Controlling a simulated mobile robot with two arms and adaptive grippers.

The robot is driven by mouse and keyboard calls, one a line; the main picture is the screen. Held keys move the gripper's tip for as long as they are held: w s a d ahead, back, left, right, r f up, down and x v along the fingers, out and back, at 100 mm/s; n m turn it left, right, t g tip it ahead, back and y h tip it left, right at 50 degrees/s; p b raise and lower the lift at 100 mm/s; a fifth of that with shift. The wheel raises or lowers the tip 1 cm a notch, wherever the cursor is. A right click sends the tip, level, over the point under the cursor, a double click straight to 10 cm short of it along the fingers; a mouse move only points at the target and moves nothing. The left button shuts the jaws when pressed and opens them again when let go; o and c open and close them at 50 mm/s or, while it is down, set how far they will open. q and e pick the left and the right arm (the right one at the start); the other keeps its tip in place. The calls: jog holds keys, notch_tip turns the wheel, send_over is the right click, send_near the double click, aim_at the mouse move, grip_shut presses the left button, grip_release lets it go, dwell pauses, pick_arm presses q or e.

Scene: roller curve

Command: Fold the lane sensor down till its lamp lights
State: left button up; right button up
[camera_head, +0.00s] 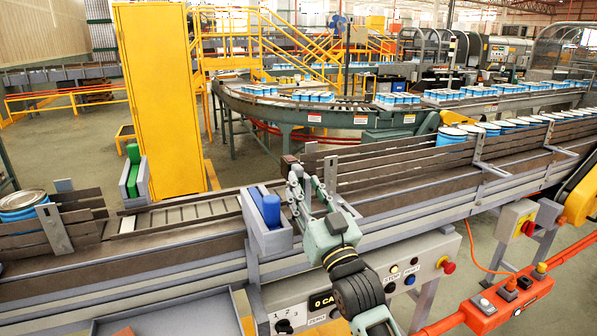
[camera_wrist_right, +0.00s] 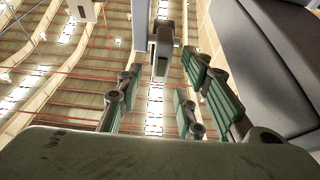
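My right gripper (camera_head: 312,183) points upward in front of the main conveyor, right of the blue cylinder. Its fingers stand apart. In the wrist view, the fingers (camera_wrist_right: 160,92) are spread, with a gap between them. A small dark brown block (camera_head: 290,167) sits by the fingertips and may be the lane sensor's head; I cannot tell if it touches them. In the wrist view, a grey post with a dark end (camera_wrist_right: 163,45) stands beyond the fingers, and I cannot tell what it belongs to. No lit sensor lamp can be made out. My left gripper is not in view.
The grey bracket with a blue cylinder (camera_head: 270,210) stands at the near rail; one with a green block (camera_head: 133,170) stands at the far rail. A control panel (camera_head: 405,275) hangs below. A yellow cabinet (camera_head: 160,100) stands behind. Blue tins (camera_head: 470,132) fill the right lane.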

aim_at(298, 176)
jog(key=shift+p+x, duration=0.6)
jog(key=shift+x, duration=1.75)
jog(key=shift+f, duration=0.1)
grip_shut()
